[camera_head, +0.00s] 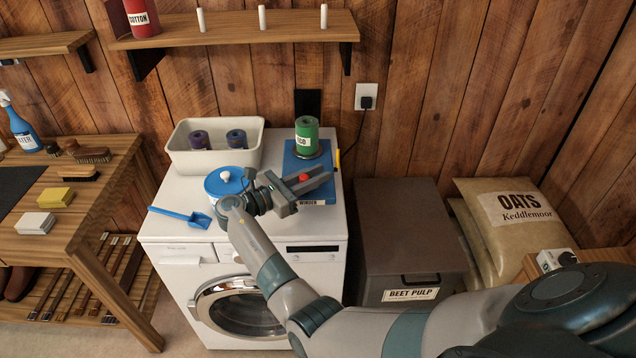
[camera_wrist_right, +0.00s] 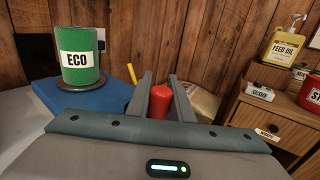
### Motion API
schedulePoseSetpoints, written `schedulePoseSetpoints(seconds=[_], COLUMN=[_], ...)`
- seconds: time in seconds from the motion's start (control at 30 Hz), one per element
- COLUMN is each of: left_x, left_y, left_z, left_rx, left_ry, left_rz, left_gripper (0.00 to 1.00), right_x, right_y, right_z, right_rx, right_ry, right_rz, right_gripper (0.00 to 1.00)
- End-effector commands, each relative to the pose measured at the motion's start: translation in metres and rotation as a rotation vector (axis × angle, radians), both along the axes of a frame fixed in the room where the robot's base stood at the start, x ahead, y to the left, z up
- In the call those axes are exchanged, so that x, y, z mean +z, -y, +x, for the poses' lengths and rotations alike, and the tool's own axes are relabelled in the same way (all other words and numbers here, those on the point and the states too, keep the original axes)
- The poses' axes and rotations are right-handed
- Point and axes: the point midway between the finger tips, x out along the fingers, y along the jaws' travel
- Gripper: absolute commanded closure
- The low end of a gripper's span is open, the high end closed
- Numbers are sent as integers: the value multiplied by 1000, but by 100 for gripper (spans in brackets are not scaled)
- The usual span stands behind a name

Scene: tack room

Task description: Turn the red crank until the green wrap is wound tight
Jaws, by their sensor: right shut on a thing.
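The green wrap (camera_head: 306,134), a roll labelled ECO, stands upright on the dark disc of the blue winder (camera_head: 297,156) on top of the washing machine. It also shows at the left of the right wrist view (camera_wrist_right: 80,57). The red crank knob (camera_head: 304,177) sits at the winder's front. My right gripper (camera_head: 312,179) is shut on the red knob, which shows between its two fingers in the right wrist view (camera_wrist_right: 160,103). The crank's arm is hidden by the gripper. My left gripper is not in view.
A white bin (camera_head: 180,160) with two dark rolls, a blue-lidded tub (camera_head: 212,184) and a blue scoop (camera_head: 186,216) share the washing machine top (camera_head: 165,192). A brown beet pulp bin (camera_head: 405,215) stands to the right. A shelf (camera_head: 235,30) hangs above.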

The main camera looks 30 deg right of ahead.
Motion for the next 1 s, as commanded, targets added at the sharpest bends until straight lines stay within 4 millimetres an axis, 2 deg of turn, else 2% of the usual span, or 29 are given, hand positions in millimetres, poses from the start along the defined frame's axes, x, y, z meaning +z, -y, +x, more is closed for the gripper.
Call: schedulePoseSetpoints(seconds=[0.03,0.33,0.97,1.0], left_x=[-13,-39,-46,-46], left_y=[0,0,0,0], left_z=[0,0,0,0], left_rx=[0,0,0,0], left_ry=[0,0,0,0], left_rz=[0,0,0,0], left_gripper=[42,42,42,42], right_x=[-5,-3,0,0], right_y=[-2,-7,-8,-8], right_z=[2,1,-1,-1], right_rx=[-39,-227,-292,-292], right_ry=[2,1,1,1], right_rz=[1,0,0,0], right_gripper=[100,100,100,73])
